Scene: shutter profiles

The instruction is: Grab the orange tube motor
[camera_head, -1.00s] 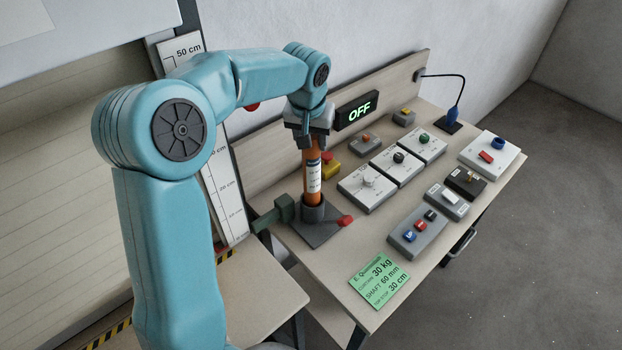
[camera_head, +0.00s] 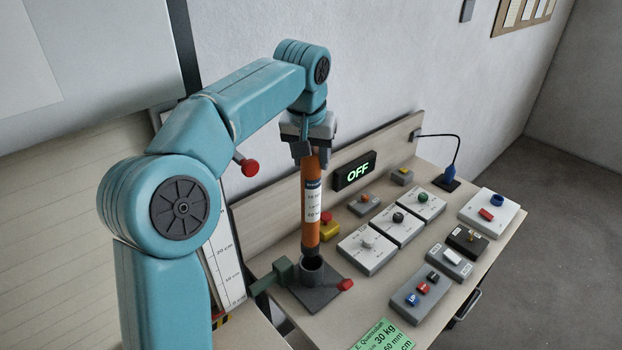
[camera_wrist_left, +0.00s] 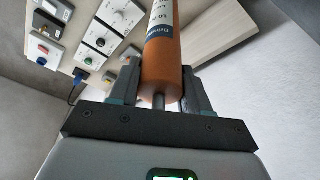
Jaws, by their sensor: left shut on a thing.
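The orange tube motor (camera_head: 311,225) hangs upright from my left gripper (camera_head: 308,155), with a white label on its side. Its dark lower end is at the mouth of the grey round holder (camera_head: 312,269) on a dark base plate; I cannot tell whether the tip is still slightly inside. The left gripper is shut on the tube's upper end. In the left wrist view the orange tube (camera_wrist_left: 164,70) sits between the two fingers (camera_wrist_left: 160,95). My right gripper is not in view.
White control panels (camera_head: 367,250), grey switch boxes (camera_head: 419,289) and an OFF display (camera_head: 354,172) stand on the bench. A red ball (camera_head: 250,168) is behind my arm.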

